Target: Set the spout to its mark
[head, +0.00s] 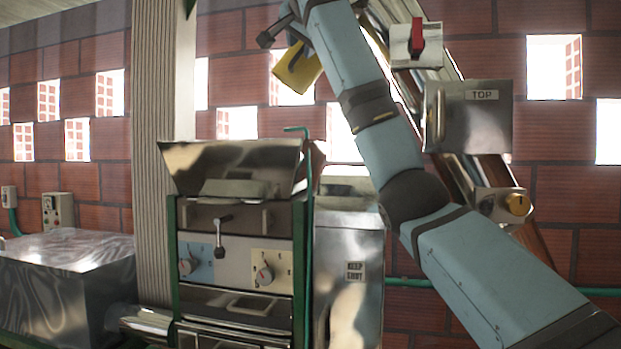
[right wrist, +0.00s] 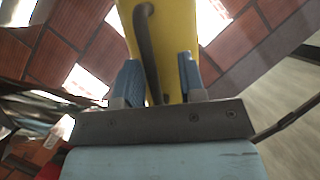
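A yellow part (head: 297,70), which I take to be the spout, hangs tilted at the upper middle of the head view. It fills the top of the right wrist view (right wrist: 178,40), with a dark bar handle (right wrist: 147,45) along it. My right gripper (right wrist: 160,75) has its two blue fingers apart, one on each side of the bar, with a gap showing at the right finger. In the head view my right arm reaches up to this part and hides some of it. I cannot make out a mark. My left gripper is out of view.
A metal machine with a control panel (head: 236,262) and dials stands at centre left, beside a ribbed column (head: 153,150). A slanted elevator with a TOP box (head: 468,115) and red switch (head: 417,38) rises behind my arm. A metal box (head: 65,265) sits left.

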